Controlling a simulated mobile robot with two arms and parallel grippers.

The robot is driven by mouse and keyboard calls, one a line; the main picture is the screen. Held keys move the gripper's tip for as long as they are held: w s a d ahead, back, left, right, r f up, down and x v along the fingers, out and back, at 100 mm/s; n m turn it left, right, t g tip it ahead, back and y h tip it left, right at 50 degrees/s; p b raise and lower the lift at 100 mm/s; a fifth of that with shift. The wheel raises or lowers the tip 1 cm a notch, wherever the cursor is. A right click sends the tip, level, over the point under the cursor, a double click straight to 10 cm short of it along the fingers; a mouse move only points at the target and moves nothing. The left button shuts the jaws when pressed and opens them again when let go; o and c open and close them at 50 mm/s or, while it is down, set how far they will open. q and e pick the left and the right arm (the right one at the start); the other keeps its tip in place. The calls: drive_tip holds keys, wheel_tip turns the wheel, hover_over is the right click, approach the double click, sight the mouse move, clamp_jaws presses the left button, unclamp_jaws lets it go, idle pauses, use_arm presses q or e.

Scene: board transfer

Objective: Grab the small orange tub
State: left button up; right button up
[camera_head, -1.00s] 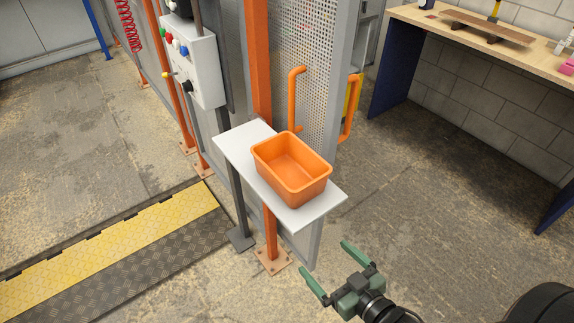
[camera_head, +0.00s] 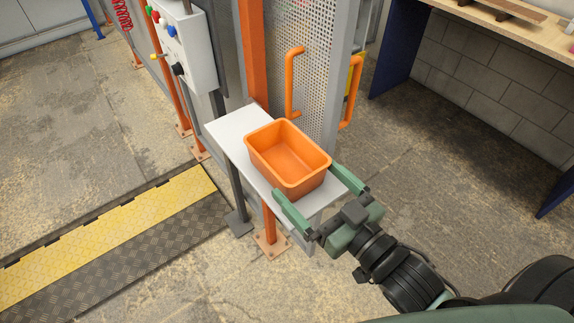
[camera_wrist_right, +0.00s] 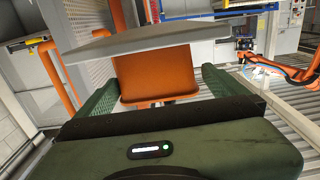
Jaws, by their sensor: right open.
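The small orange tub (camera_head: 287,168) is an empty, open-topped bin. It stands upright on a narrow light-grey shelf (camera_head: 232,127) beside the perforated panel. My right gripper (camera_head: 306,180) is open, with its green fingers on either side of the tub's near end. In the right wrist view the picture is turned over. The tub (camera_wrist_right: 155,75) shows there between the two fingers, against the shelf (camera_wrist_right: 150,38). I cannot tell whether the fingers touch its walls. My left gripper is out of view.
An orange handle (camera_head: 292,82) and another at the panel edge stand just behind the tub. A control box (camera_head: 183,45) with buttons hangs at the left. A wooden workbench (camera_head: 520,28) is at the back right. A yellow-and-black ramp (camera_head: 120,235) lies on the floor at left.

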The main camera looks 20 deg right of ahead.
sight(287, 170)
drive_tip(key=shift+x, duration=1.15)
drive_tip(key=shift+w+d+f, duration=0.1)
drive_tip(key=shift+w+f, duration=0.1)
drive_tip(key=shift+w, duration=0.25)
drive_tip(key=p+x, duration=0.1)
drive_tip(key=x, duration=0.3)
drive_tip(key=shift+w+d+f+p, duration=0.1)
drive_tip(key=shift+w+p, duration=0.1)
drive_tip(key=shift+p, duration=0.1)
drive_tip(key=shift+w, duration=0.3)
drive_tip(key=shift+c, duration=0.3)
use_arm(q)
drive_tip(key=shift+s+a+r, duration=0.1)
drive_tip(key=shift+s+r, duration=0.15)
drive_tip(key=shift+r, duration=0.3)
use_arm(e)
drive_tip(key=c, duration=1.1)
